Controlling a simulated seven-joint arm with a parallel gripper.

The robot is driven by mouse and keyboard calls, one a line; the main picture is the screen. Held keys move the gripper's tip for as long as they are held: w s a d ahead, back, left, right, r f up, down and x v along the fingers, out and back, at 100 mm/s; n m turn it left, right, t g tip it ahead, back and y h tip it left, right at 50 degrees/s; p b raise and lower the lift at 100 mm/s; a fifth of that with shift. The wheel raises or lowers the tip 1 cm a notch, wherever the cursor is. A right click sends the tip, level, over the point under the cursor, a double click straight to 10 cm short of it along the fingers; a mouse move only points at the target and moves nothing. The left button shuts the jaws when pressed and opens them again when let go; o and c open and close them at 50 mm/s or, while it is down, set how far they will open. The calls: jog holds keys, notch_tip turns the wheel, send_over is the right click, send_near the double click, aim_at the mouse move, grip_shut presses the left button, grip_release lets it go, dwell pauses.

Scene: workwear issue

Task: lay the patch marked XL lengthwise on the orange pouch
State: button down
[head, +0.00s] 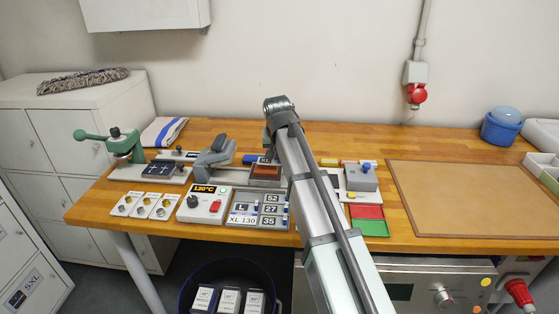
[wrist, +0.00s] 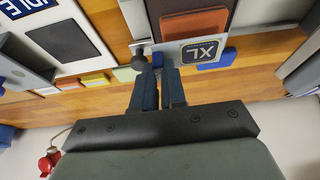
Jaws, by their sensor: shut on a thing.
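The orange pouch (head: 265,171) lies flat on a dark bed in the middle of the bench; it also shows at the top of the wrist view (wrist: 193,22). The dark patch marked XL (wrist: 202,51) has a pale border and reads upside down, beside the pouch's edge in the wrist view. My gripper (wrist: 160,72) is shut, its fingertips just left of the XL lettering. The grip point is hidden, and I cannot tell whether the patch touches the pouch. My arm hides much of the gripper in the head view.
A grey press (head: 213,158) and a 130°C control box (head: 203,203) stand left of the pouch. A size board (head: 258,211) lies in front. A blue block (wrist: 215,60) is close to the patch. A brown board (head: 475,198) leaves clear room at right.

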jog(key=shift+f, duration=1.25)
jog(key=shift+f, duration=0.15)
jog(key=c, duration=1.2)
grip_release()
jog(key=v, duration=1.2)
